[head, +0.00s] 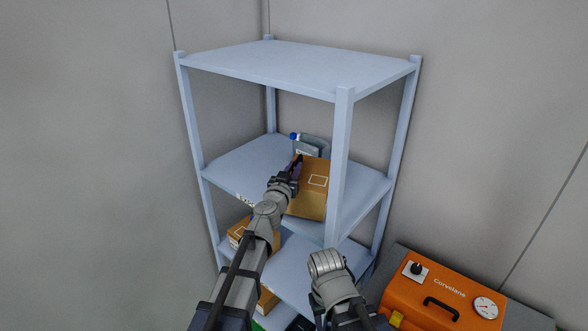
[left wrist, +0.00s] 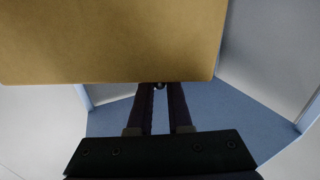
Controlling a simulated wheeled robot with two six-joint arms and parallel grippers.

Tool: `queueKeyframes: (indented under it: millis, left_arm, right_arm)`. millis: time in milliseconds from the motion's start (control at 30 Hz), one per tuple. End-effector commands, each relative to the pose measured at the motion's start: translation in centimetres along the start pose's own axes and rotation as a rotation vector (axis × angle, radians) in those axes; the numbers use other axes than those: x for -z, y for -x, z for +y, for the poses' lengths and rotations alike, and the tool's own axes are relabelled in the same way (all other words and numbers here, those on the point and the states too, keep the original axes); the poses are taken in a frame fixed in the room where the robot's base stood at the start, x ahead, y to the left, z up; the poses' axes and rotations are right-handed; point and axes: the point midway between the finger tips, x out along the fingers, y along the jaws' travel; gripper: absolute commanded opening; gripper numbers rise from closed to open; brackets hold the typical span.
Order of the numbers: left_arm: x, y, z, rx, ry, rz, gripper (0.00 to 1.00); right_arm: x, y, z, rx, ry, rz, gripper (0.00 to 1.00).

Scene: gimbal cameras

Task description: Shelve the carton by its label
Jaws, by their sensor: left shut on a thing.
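A brown carton (head: 309,200) with a white-outlined label on its upper face is at the middle shelf (head: 240,165) of a pale blue rack. My left gripper (head: 296,166) is shut on the carton at its left side. In the left wrist view the carton (left wrist: 115,40) fills the top, in front of the two dark fingers (left wrist: 161,88). Whether the carton rests on the shelf board is unclear. A shelf-edge label (head: 245,200) is partly hidden by my left arm. My right arm shows only a rounded grey link low in the middle; its gripper is not visible.
A grey container with a blue cap (head: 308,144) stands behind the carton on the middle shelf. The top shelf (head: 300,66) is empty. More brown cartons (head: 238,232) sit lower down. The front post (head: 340,165) is close to the carton's right. An orange machine (head: 440,292) stands at right.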

Motion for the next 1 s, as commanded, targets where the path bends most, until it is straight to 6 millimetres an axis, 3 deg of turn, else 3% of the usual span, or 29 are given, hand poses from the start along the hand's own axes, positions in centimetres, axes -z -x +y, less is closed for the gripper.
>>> queueKeyframes:
  millis: [500,533,800,1000]
  left_arm:
    - [-0.48,0.01,0.0,0.0,0.002,0.0,0.0]
    - [-0.41,0.0,0.0,0.0,0.002,0.0,0.2]
    - [-0.38,0.0,0.01,0.0,0.001,0.0,0.5]
    - [-0.38,0.01,0.0,0.0,0.0,0.0,0.52]
  right_arm:
    - [0.03,-0.48,-0.05,0.0,0.0,0.0,0.5]
    - [0.02,-0.41,-0.04,0.0,0.0,0.0,0.5]
    - [0.02,-0.38,-0.04,0.0,0.0,0.0,0.5]
    - [0.02,-0.38,-0.04,0.0,0.0,0.0,0.5]
